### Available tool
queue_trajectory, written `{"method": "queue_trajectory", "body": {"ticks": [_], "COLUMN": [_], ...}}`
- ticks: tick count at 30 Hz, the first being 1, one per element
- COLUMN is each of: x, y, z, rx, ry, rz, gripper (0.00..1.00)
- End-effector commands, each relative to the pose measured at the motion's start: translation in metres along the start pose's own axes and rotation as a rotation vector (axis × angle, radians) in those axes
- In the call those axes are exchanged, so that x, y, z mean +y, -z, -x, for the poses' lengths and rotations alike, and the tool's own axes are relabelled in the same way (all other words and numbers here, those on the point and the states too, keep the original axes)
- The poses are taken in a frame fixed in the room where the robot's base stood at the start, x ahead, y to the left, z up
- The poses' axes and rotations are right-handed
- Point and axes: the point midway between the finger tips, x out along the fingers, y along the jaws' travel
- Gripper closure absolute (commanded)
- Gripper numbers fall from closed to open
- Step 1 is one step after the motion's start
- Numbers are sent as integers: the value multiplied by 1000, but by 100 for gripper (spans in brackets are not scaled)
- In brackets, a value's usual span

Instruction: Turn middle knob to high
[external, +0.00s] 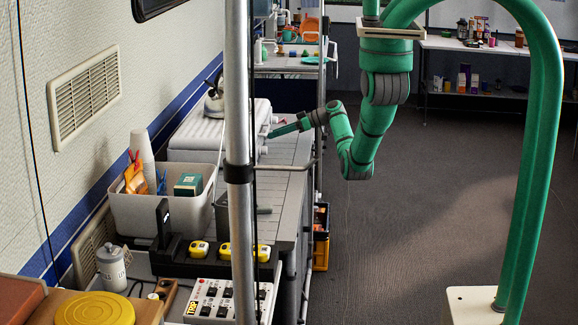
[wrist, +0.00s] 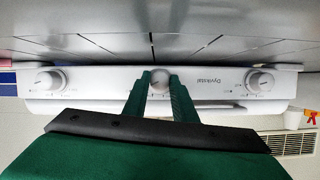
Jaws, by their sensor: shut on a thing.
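The white stove (external: 215,130) stands on the slatted counter in the external view. Its front panel (wrist: 205,90) shows upside down in the wrist view, with three round knobs in a row. The middle knob (wrist: 159,80) sits between the tips of my gripper's two green fingers (wrist: 160,78). The fingers are close on both sides of it and shut on it. In the external view my gripper (external: 270,133) reaches the stove front from the right. The other knobs, one at the left (wrist: 48,80) and one at the right (wrist: 260,81), are untouched. The middle knob's pointer is too small to read.
A kettle (external: 214,105) is on the stove. A metal post (external: 239,200) stands in front of the counter. The floor (external: 420,180) right of the counter is clear.

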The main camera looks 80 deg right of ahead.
Motion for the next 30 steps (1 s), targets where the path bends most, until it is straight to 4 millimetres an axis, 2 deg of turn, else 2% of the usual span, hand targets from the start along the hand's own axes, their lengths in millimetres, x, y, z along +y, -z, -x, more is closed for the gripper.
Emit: {"method": "queue_trajectory", "body": {"ticks": [18, 30], "x": [-6, -7], "y": [0, -1], "z": [-4, -4], "rx": [17, 23], "ry": [-187, -247], "rz": [479, 626], "gripper": [98, 98]}}
